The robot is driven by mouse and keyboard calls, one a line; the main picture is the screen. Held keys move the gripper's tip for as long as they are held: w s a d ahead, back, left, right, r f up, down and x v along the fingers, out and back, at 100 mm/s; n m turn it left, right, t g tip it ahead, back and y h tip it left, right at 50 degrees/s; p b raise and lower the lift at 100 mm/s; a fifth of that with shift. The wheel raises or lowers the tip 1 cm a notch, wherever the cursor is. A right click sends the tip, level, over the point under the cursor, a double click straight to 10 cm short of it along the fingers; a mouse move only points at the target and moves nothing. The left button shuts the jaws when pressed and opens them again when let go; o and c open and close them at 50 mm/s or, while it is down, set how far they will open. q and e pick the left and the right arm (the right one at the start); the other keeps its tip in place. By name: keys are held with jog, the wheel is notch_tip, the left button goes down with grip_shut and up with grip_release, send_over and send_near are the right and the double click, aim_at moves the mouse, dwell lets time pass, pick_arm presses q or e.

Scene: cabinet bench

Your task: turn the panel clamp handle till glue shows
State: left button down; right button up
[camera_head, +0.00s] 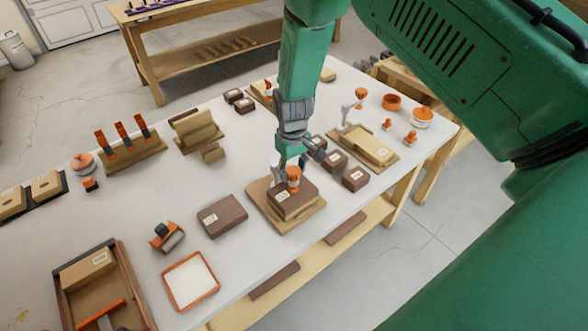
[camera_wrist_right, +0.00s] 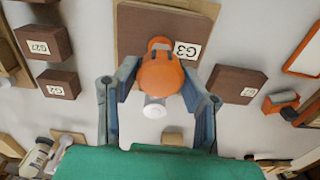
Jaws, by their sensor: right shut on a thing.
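The clamp's orange handle (camera_head: 293,174) stands over a dark brown block (camera_head: 305,201) on a light wooden board (camera_head: 311,222) near the bench's front edge. My right gripper (camera_head: 291,162) comes down from above and is shut on the handle. In the right wrist view the orange handle (camera_wrist_right: 160,72) sits between the two grey fingers of my right gripper (camera_wrist_right: 160,80), with a white round end below it. The block there (camera_wrist_right: 130,30) carries a G3 label. I cannot make out glue at the block's edges. My left gripper is in neither view.
A labelled brown block (camera_head: 222,216) lies left of the board, and small brown blocks (camera_head: 355,179) lie to its right. An orange-rimmed white tray (camera_head: 191,281) and a wooden tray (camera_head: 66,290) are at lower left. Another clamp board (camera_head: 366,148) stands at right. Bare bench lies between.

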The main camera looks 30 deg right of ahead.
jog(key=shift+s+a+f+m, duration=0.1)
jog(key=shift+a+m, duration=0.3)
jog(key=shift+m, duration=0.3)
jog(key=m, duration=0.2)
jog(key=shift+d+m, duration=0.3)
jog(key=shift+m, duration=0.1)
jog(key=shift+a+m, duration=0.15)
jog(key=shift+m, duration=0.75)
jog(key=o, duration=1.1)
jog(key=shift+o, duration=0.2)
